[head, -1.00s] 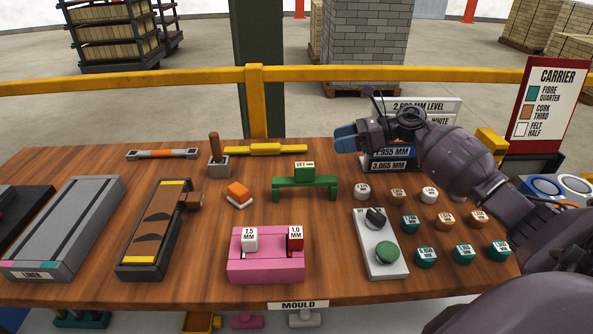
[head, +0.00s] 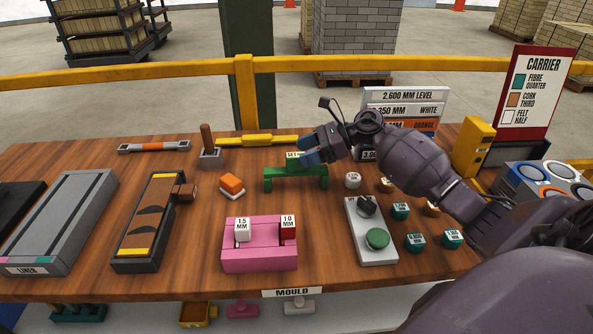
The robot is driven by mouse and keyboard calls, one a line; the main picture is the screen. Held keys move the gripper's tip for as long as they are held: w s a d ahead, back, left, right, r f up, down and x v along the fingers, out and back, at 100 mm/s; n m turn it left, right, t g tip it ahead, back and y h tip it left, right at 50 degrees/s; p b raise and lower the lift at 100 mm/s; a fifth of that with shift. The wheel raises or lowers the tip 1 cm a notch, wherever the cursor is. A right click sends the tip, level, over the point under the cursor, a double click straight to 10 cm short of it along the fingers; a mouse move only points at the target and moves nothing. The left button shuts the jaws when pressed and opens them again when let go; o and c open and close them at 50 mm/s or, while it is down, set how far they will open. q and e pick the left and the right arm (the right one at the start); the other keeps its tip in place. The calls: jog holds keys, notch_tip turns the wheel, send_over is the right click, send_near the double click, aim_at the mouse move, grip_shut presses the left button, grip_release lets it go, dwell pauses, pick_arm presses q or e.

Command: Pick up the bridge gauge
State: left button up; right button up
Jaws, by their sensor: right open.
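The bridge gauge, a green bar on short legs (head: 283,184), stands upright near the middle of the wooden table in the head view. A green block with a pale "SET" label sits on top of it, partly covered now. My right gripper (head: 310,150) has blue fingertips and comes in from the right. It is open, at the gauge's right end, just above and behind the label block in the picture. I cannot tell whether the fingers touch it. My left gripper is out of view.
A pink holder (head: 259,258) with white and red blocks stands in front of the gauge. A grey box with a green button (head: 376,254) and several labelled round pieces lie to the right. A yellow tool (head: 258,140) lies behind. An orange-topped piece (head: 232,184) sits to the left.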

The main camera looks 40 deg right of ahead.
aim_at(296, 154)
jog(key=shift+x, duration=1.55)
jog(key=shift+f, duration=0.1)
grip_shut()
